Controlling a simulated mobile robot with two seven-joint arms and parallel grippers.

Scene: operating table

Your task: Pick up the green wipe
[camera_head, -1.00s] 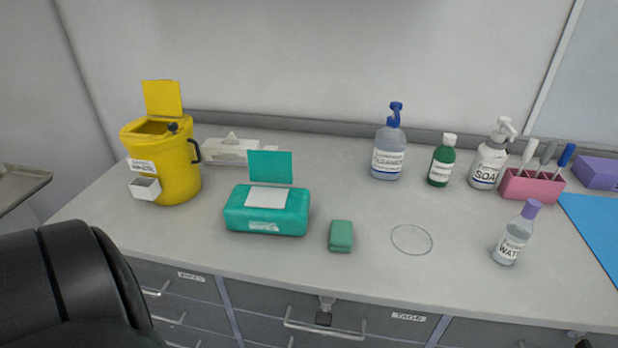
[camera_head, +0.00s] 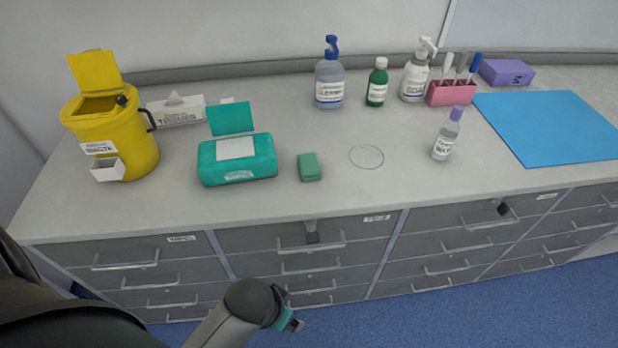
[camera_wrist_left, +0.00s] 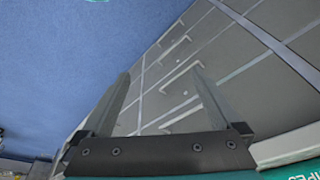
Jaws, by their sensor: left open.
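The green wipe (camera_head: 309,167) is a small green block lying on the grey counter. It is just right of the teal wipes box (camera_head: 237,172), whose lid stands up; the two are apart. My left gripper (camera_head: 290,318) is low in front of the drawers, below the counter top and well short of the wipe. In the left wrist view its two fingers (camera_wrist_left: 158,72) are spread with nothing between them. The wipe cannot be made out in that view. My right gripper is not in view.
A yellow bin (camera_head: 137,148) stands at the left. A clear bottle (camera_head: 448,135) stands right of a thin ring (camera_head: 366,156). Several bottles stand at the back. The counter (camera_head: 330,198) is clear in front of the wipe. Drawer handles (camera_head: 311,244) stick out below.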

